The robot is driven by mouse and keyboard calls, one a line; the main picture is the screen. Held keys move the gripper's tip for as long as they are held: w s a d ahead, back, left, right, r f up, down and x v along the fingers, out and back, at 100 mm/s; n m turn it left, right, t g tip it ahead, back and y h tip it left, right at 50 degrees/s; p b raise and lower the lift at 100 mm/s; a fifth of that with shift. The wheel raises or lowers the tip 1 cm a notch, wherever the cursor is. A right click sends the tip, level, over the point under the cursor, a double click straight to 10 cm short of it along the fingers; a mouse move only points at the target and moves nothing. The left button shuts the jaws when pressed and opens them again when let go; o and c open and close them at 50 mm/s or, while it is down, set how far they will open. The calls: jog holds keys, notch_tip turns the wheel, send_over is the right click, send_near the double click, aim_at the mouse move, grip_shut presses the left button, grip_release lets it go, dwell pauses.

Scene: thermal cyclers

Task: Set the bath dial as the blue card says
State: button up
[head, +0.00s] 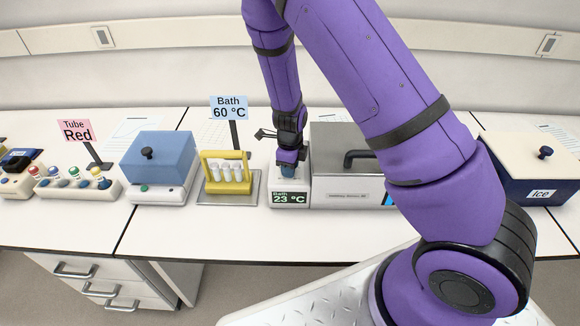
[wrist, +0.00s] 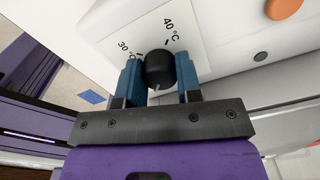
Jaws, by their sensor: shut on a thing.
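The blue card (head: 229,107) on a black stand reads "Bath 60 °C". The bath (head: 340,185) is a grey metal box with a black-handled lid, and its green-black display (head: 290,198) reads "Bath 23 °C". My gripper (head: 288,170) reaches down at the bath's left end and hides the dial in the head view. In the wrist view, my gripper (wrist: 159,80) has its blue fingers shut on either side of the black round dial (wrist: 160,65). Marks "30 °C" and "40 °C" show beside the dial; other marks are hidden. A small pale line shows on the dial's near side.
Left of the bath stand a yellow rack (head: 227,187) with white tubes and a blue-lidded device (head: 157,160). A pink card (head: 76,131) reads "Tube Red". A dark blue ice box (head: 530,180) stands at the right. Bench front is mostly clear.

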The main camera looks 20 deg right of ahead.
dwell(0.4)
jog(key=o, duration=0.9)
jog(key=shift+o, duration=0.2)
jog(key=shift+r, duration=0.1)
notch_tip(320, 180, up, 11)
jog(key=shift+f, duration=0.2)
